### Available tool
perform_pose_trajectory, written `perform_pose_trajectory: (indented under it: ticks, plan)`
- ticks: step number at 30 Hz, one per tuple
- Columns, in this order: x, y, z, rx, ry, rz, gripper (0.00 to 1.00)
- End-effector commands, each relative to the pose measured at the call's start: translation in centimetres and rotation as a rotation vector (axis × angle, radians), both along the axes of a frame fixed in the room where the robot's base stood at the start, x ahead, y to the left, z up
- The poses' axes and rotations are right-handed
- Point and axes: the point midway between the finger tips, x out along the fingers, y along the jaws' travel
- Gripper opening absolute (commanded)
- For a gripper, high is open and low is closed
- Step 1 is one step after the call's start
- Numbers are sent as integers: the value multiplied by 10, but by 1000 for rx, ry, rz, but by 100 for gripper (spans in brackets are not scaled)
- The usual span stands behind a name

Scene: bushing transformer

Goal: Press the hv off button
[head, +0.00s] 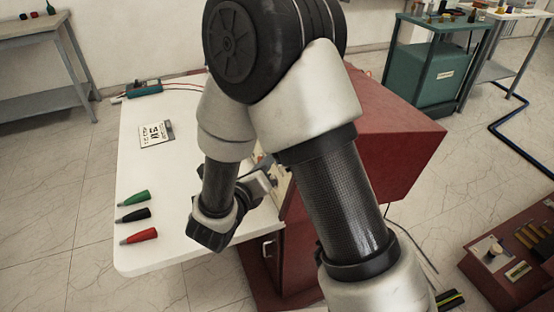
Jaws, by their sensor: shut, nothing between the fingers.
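The red cabinet (400,140) stands right of the white table, partly hidden behind my arm. A narrow strip of its pale control panel (283,183) shows between my arm links. The hv off button cannot be made out; my arm covers most of the panel. My gripper (265,177) is at the panel's left side, pointing toward it, small and partly hidden by my own wrist. It looks shut, with nothing seen in it. I cannot tell whether it touches the panel.
The white table (165,190) holds green (135,198), black (134,215) and red (139,236) cone-tipped pieces, a printed card (156,133) and a teal device (144,88). A red console (515,250) stands lower right. A green cabinet (436,75) is behind.

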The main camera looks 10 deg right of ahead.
Motion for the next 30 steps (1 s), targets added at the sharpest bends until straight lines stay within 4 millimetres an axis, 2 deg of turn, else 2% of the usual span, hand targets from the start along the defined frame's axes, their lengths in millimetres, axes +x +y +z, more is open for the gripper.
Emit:
perform_pose_trajectory:
  ticks: [30]
  plan:
    - [2,-9,-2,-1,0,-2,0]
